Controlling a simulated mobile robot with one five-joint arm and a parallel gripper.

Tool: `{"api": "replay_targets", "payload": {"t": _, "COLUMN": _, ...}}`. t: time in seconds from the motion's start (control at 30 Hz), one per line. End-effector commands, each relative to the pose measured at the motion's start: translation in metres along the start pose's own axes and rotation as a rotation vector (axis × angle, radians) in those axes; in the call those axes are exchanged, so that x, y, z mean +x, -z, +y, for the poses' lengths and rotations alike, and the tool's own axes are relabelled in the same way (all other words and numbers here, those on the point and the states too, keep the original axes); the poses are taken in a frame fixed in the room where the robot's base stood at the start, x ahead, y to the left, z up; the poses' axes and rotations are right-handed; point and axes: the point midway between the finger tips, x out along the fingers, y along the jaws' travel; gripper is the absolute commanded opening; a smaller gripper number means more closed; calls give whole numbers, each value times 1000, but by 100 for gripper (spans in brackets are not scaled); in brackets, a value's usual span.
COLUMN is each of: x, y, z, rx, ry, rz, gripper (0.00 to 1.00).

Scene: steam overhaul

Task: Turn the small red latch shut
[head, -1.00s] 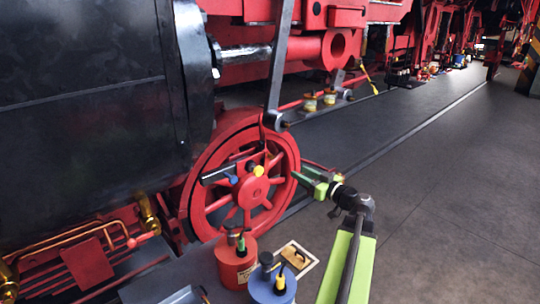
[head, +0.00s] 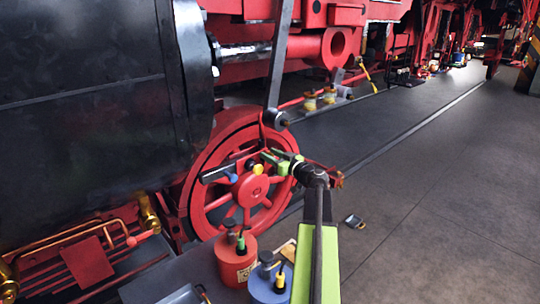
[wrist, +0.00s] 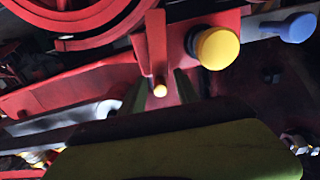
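In the head view my gripper (head: 270,158) is at the upper right of the red spoked wheel (head: 205,212), beside a yellow knob (head: 257,169). The latch is too small to make out clearly there.
The yellow knob (wrist: 218,47) and a blue knob (wrist: 290,27) lie right of the latch in the wrist view. A red can (head: 232,262) and a blue can (head: 268,290) stand below the wheel. The floor (head: 430,190) at the right is largely clear.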

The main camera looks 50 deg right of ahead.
Motion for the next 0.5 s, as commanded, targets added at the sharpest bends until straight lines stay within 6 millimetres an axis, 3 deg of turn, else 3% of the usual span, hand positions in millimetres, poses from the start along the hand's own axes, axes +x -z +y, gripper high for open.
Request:
{"api": "replay_targets", "payload": {"t": 0.33, "x": 5, "y": 0, "z": -1, "rx": 0, "ry": 1, "rz": 0, "gripper": 37}}
{"api": "replay_targets", "payload": {"t": 0.5, "x": 5, "y": 0, "z": -1, "rx": 0, "ry": 1, "rz": 0, "gripper": 14}}
